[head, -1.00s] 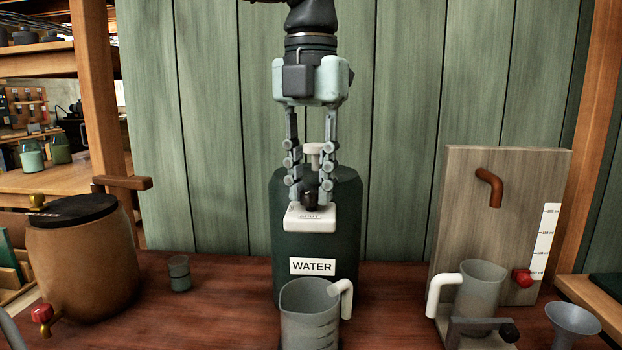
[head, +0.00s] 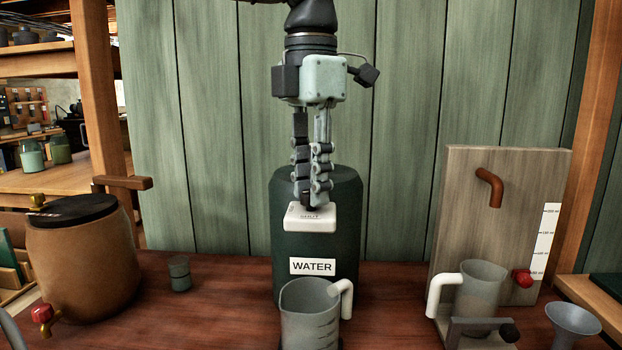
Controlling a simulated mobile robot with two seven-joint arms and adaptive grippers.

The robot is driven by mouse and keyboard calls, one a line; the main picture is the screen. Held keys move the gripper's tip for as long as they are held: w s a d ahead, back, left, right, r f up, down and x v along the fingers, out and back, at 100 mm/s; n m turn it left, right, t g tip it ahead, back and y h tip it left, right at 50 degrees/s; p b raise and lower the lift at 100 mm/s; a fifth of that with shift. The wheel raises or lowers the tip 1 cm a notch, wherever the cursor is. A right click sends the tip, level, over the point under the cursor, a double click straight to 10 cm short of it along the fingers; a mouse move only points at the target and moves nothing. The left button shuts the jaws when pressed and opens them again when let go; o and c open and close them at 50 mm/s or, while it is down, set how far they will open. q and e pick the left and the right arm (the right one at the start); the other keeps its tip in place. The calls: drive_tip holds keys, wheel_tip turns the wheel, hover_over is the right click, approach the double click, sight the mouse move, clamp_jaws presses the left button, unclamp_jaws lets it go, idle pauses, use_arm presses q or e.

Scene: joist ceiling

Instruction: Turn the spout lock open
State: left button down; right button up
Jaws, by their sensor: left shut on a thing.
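A dark green dispenser labelled WATER (head: 313,245) stands on the wooden counter. A white spout block (head: 309,217) with small lettering, hard to read, sticks out at its upper front. A small black lock knob (head: 308,207) sits on top of the block, mostly hidden by the fingers. My left gripper (head: 311,200) comes straight down from above and is shut on this knob, turned so one finger overlaps the other. The pale plunger behind is hidden by the fingers. My right gripper is not in view.
A grey measuring jug (head: 311,315) stands below the spout. A brown barrel (head: 80,257) and a small glass (head: 179,274) are at left. At right are a wooden board (head: 455,215) with a tap, another jug (head: 481,290) and a funnel (head: 572,322).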

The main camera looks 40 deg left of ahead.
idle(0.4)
use_arm(q)
drive_tip(key=c, duration=1.3)
unclamp_jaws()
drive_tip(key=shift+o, duration=0.2)
drive_tip(key=shift+r, duration=4.05)
